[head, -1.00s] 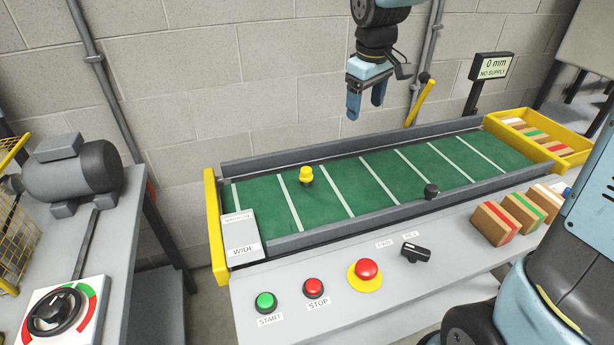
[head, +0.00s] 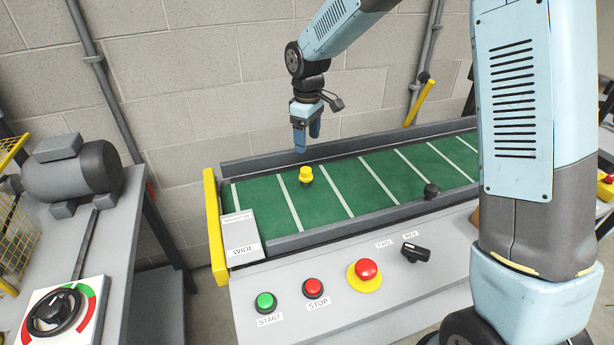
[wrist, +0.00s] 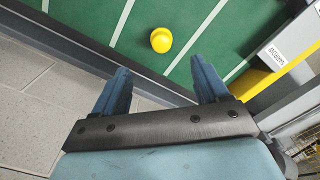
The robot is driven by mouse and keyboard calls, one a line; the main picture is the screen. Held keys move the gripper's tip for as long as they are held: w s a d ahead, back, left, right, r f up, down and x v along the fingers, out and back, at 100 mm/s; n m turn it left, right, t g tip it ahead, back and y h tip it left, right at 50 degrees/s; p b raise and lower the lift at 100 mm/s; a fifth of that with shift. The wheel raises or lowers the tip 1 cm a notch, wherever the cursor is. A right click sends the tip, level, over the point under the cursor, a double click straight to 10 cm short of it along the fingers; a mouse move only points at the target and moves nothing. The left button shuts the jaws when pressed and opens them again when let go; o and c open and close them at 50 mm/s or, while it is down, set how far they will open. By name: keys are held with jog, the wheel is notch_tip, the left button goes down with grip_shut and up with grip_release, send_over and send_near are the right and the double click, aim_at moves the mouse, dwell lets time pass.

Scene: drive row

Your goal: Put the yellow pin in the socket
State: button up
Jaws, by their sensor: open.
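The yellow pin (head: 306,174) stands upright on the green belt (head: 260,196), towards its left end. In the wrist view the yellow pin (wrist: 161,40) shows from above, ahead of the fingers and roughly between their lines. My gripper (head: 307,146) is open and empty, above the far side of the belt and just above and behind the pin in the head view. Its two blue fingers show apart in the wrist view (wrist: 160,82). I cannot make out a socket for sure in these frames.
Grey rails (head: 250,164) border the belt, with a yellow end plate (head: 215,228) at left. A dark knob (head: 431,191) sits by the near rail. A panel with a green button (head: 265,302) and red buttons lies in front. My arm hides the right end.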

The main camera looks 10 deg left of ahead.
aim_at(306, 168)
notch_tip(306, 168, down, 6)
jog(key=shift+f, duration=0.25)
jog(key=shift+w+a+f, duration=0.1)
jog(key=shift+a+f, duration=0.05)
jog(key=shift+f, duration=1.2)
jog(key=shift+a+f, duration=0.1)
jog(key=shift+f, duration=1.2)
jog(key=c, duration=1.2)
jog(key=shift+r, duration=0.15)
jog(key=shift+c, duration=0.2)
